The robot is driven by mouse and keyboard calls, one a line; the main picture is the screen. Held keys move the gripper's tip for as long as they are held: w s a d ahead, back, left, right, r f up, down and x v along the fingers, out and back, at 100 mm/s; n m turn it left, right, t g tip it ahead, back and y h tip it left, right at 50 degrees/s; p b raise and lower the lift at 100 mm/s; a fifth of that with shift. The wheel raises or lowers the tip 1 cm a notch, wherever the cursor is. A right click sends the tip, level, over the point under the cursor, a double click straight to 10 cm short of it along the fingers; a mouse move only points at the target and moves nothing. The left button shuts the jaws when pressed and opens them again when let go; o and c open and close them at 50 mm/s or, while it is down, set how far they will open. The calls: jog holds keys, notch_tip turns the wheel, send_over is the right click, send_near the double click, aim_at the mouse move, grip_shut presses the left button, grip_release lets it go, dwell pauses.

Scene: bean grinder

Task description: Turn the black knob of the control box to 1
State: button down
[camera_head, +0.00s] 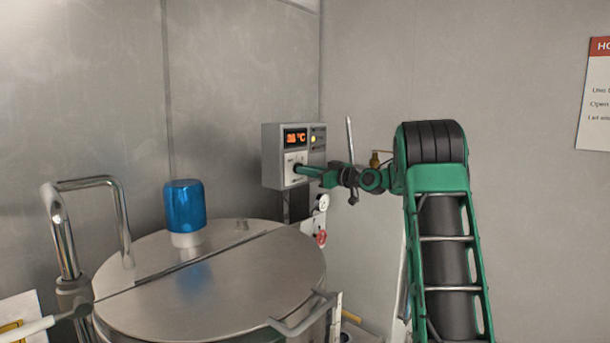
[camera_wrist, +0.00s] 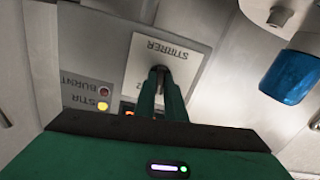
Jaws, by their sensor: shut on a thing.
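The grey control box (camera_head: 271,158) is on the wall behind the steel vessel, with a lit orange display (camera_head: 296,138) that reads in °C. In the wrist view its white plate (camera_wrist: 187,62) is labelled STIRRER, upside down. The black knob (camera_wrist: 160,70) sits on this plate between my fingertips. My gripper (camera_wrist: 161,88) is shut on the knob; it also shows at the box front in the head view (camera_head: 300,170). The knob's pointer and most of its scale are hidden by the fingers. A yellow lamp marked STIR (camera_wrist: 103,106) is lit; the BURNT lamp (camera_wrist: 104,90) looks dark red.
A round steel vessel lid (camera_head: 225,285) fills the lower left, with a blue-capped part (camera_head: 184,206) on top and a bent steel pipe (camera_head: 90,184) at left. A gauge (camera_head: 323,202) and red knob (camera_head: 321,238) are just below the box.

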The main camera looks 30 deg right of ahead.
jog(key=shift+d+m, duration=0.1)
jog(key=shift+m, duration=0.5)
jog(key=shift+f, duration=0.1)
jog(key=c, duration=1.8)
grip_release()
jog(key=shift+s, duration=0.1)
jog(key=v, duration=1)
jog(key=shift+s+d, duration=0.15)
jog(key=shift+s, duration=0.1)
